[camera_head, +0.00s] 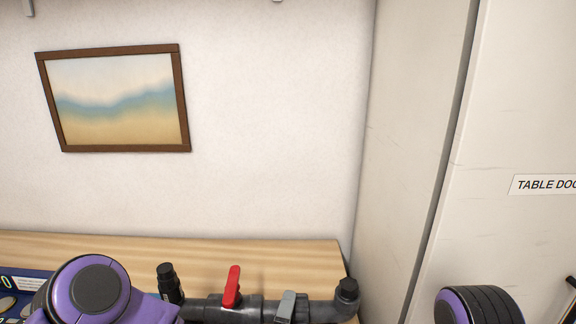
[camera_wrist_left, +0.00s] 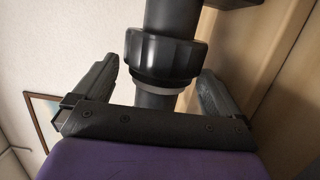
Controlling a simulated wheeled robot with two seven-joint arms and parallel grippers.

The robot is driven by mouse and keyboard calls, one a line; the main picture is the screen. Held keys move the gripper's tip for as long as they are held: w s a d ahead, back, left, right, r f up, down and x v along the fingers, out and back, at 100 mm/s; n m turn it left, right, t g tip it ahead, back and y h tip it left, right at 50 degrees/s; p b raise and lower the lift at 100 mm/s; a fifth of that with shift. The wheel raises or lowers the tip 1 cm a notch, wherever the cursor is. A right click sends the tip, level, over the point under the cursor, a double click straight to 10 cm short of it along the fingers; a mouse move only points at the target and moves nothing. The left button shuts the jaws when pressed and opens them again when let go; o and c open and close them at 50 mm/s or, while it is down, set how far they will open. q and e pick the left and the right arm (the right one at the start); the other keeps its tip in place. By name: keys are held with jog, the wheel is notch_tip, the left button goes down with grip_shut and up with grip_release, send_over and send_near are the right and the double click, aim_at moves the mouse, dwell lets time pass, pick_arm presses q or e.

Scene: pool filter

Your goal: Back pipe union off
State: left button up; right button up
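In the left wrist view a dark pipe runs up the middle with a ribbed black union nut (camera_wrist_left: 160,58) around it and a pale ring below the nut. My left gripper (camera_wrist_left: 157,76) is open, with one finger on each side of the pipe. Gaps show between both fingers and the nut. In the head view the grey pipe run (camera_head: 255,311) lies along the bottom, with a red valve handle (camera_head: 232,287), a grey handle (camera_head: 285,306) and a dark elbow (camera_head: 346,297). My purple left arm covers its left end and hides the left fingers. My right gripper is not in view.
A wooden surface (camera_head: 250,255) lies behind the pipes against the white wall. A black capped fitting (camera_head: 168,282) stands beside my left arm. A tall pale cabinet (camera_head: 500,130) stands at the right. A framed picture (camera_head: 115,98) hangs on the wall.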

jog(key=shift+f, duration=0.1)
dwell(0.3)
pick_arm(q)
jog(key=b+v, duration=0.1)
jog(key=v, duration=0.4)
jog(key=shift+s+f, duration=0.15)
jog(key=shift+s+a, duration=0.15)
jog(key=shift+s, duration=0.15)
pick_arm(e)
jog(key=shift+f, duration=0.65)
